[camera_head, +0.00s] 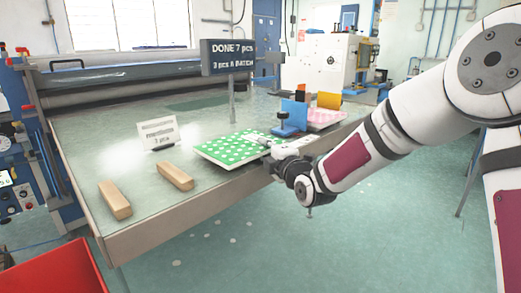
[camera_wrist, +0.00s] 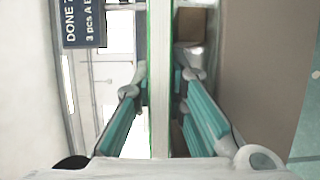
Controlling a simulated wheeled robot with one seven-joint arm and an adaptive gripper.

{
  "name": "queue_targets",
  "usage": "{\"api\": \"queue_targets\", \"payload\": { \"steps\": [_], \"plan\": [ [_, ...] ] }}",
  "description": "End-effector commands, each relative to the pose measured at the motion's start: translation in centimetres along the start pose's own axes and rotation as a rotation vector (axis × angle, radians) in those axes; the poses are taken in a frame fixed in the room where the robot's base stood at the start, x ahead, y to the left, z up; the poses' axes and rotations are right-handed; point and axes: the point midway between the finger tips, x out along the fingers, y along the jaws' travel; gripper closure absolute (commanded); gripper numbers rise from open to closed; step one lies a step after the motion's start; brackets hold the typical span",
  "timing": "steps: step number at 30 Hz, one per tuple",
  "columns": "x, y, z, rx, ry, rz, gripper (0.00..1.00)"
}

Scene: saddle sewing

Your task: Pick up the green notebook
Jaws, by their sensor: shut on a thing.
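The green notebook (camera_head: 229,149) has white dots on its cover and a pale page edge. It lies about flat at the table's front edge in the head view. My gripper (camera_head: 268,145) is shut on its right side, coming in from the right. In the wrist view the notebook (camera_wrist: 159,80) shows edge-on as a pale strip with a green border, between the two teal fingers of my gripper (camera_wrist: 160,85). I cannot tell whether it touches the table; its underside is hidden in the head view.
Two wooden blocks (camera_head: 174,176) and a white card (camera_head: 158,133) are left on the table (camera_head: 85,150). A dark sign (camera_head: 229,56) on a post stands behind the notebook. A blue stand (camera_head: 290,118) and pink notebook (camera_head: 325,119) are close right. A red bin (camera_head: 55,272) is lower left.

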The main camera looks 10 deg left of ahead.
Motion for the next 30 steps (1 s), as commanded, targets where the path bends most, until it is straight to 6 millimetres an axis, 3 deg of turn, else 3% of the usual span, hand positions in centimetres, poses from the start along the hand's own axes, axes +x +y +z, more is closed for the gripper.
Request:
{"api": "queue_targets", "payload": {
  "steps": [6, 21, 30],
  "plan": [
    [0.0, 3.4, -0.1, -0.003, 0.001, 0.01, 1.0],
    [-8.0, 4.0, -9.1, -0.001, 0.005, 0.006, 1.0],
    [-10.4, 4.3, -11.7, 0.001, 0.002, 0.006, 1.0]
  ]
}}
